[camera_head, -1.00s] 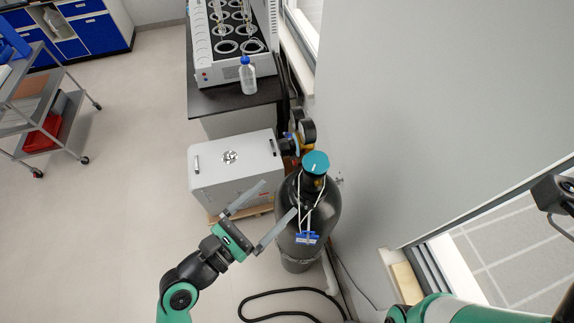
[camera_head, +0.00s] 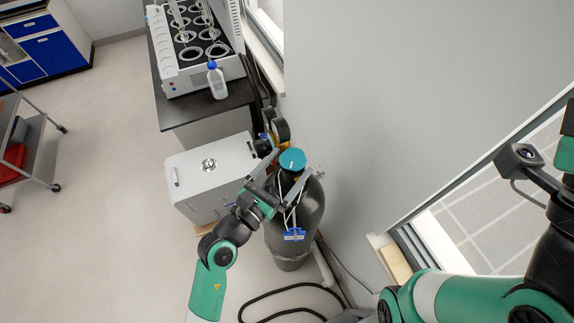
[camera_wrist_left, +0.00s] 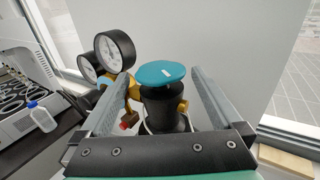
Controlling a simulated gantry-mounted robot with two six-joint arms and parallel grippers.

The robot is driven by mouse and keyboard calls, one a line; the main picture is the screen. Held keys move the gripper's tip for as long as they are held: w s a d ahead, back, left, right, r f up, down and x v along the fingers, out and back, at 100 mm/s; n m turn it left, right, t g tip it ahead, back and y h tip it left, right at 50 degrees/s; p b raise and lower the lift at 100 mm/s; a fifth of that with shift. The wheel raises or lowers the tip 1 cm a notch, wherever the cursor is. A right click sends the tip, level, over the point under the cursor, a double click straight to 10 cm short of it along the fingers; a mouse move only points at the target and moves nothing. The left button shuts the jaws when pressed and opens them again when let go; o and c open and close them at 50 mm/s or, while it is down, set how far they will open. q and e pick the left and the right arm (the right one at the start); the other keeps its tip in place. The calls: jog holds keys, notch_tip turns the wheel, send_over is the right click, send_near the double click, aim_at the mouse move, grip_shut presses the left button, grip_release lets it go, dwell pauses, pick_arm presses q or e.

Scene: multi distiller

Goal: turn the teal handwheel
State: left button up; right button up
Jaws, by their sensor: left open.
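The teal handwheel (camera_head: 292,160) sits on top of a dark gas cylinder (camera_head: 300,212) by the wall. In the left wrist view the handwheel (camera_wrist_left: 161,74) lies between and beyond the two fingers. My left gripper (camera_head: 285,178) is open, with one finger on each side of the cylinder's valve neck, just below and in front of the wheel. In the left wrist view my left gripper (camera_wrist_left: 160,92) has clear space between each finger and the wheel's rim. My right arm shows at the right edge of the head view, but its gripper is out of view.
Pressure gauges (camera_wrist_left: 114,50) and a brass regulator stand close to the left finger. A white cabinet (camera_head: 212,170) is left of the cylinder. The wall (camera_head: 400,110) is close on the right. A black hose lies on the floor.

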pick_arm(q)
jog(key=c, duration=1.2)
jog(key=shift+a+f+m+g+h+b, duration=0.15)
jog(key=shift+m+g+h+b, duration=0.25)
jog(key=shift+b, duration=0.4)
jog(key=m+g+h+b, duration=0.2)
jog(key=g+b, duration=0.1)
jog(key=b, duration=0.2)
jog(key=w+m+g+h+b, duration=0.1)
jog(key=m+g+h+b, duration=0.1)
jog(key=b, duration=0.3)
jog(key=m+g+h+b, duration=0.2)
jog(key=m+g+b, duration=0.1)
jog(key=g+b, duration=0.1)
jog(key=shift+w+a+f+m+g+h+b, duration=0.15)
jog(key=shift+a+m+g+h+b, duration=0.2)
jog(key=shift+b, duration=0.4)
jog(key=shift+r+m+g+b, duration=0.35)
jog(key=shift+g+b, duration=0.2)
jog(key=shift+b, duration=0.25)
jog(key=o, duration=1.2)
